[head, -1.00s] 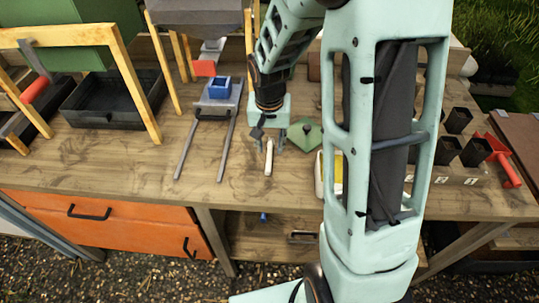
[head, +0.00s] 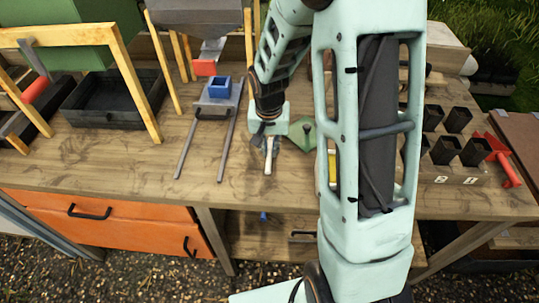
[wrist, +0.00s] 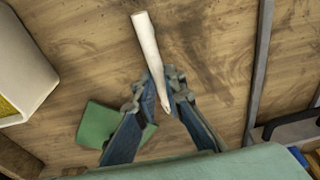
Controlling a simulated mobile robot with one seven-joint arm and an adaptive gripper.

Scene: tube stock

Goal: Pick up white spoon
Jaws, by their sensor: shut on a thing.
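The white spoon (head: 268,158) lies along the wooden table near its front edge in the head view, with its handle end toward the edge. In the wrist view the spoon (wrist: 149,48) runs from the top down between the fingers. My gripper (wrist: 165,100) is shut on the spoon near its lower end in that view. In the head view my gripper (head: 266,140) is low over the table at the spoon's far end. The fingers partly hide that end. I cannot tell whether the spoon is off the table.
A green object (head: 303,132) lies just right of my gripper. A grey stand with a blue box (head: 220,86) and two rails is to the left. Black pots (head: 446,150) and a red tool (head: 504,165) are at the right. The front left tabletop (head: 90,160) is clear.

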